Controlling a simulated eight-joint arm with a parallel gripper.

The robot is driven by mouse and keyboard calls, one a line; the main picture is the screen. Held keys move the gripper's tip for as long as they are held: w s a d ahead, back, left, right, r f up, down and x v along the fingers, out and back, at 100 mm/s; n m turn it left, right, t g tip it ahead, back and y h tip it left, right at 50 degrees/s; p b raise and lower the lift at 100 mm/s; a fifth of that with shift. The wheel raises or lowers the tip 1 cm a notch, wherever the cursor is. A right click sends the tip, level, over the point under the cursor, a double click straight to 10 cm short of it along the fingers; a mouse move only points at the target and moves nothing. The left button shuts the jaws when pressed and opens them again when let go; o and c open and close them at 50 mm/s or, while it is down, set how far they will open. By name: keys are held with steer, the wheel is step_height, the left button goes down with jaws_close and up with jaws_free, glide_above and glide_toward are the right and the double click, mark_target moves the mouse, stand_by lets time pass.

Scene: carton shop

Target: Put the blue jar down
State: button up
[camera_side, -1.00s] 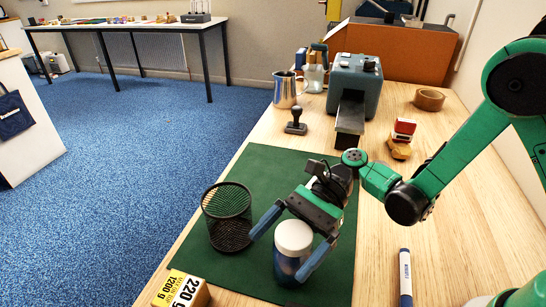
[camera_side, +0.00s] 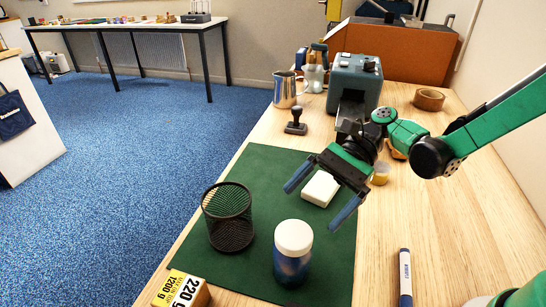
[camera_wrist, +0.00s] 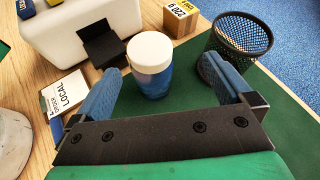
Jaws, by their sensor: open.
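The blue jar (camera_side: 291,262) with its white lid stands upright on the green mat (camera_side: 262,172), near the mat's front right. My gripper (camera_side: 312,208) is open and empty, behind the jar and apart from it, above the mat. In the wrist view the jar (camera_wrist: 151,80) shows beyond the fingertips, centred between the two blue fingers (camera_wrist: 155,82). Nothing is between the fingers.
A black mesh cup (camera_side: 228,216) stands left of the jar, and a yellow-labelled box (camera_side: 182,290) stands at the front left. A white block (camera_side: 320,188) lies on the mat under my gripper. A marker (camera_side: 405,275) lies to the right on bare wood.

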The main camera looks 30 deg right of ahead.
steer(key=s+d+r+n+t+h, duration=0.2)
steer(key=d+n+t+h, duration=0.7)
steer(key=n, duration=0.5)
steer(key=d+r+h, duration=0.1)
steer(key=d+h, duration=0.1)
steer(key=h, duration=0.1)
steer(key=shift+d+r+t+h, duration=0.25)
steer(key=shift+d+t+h, duration=0.05)
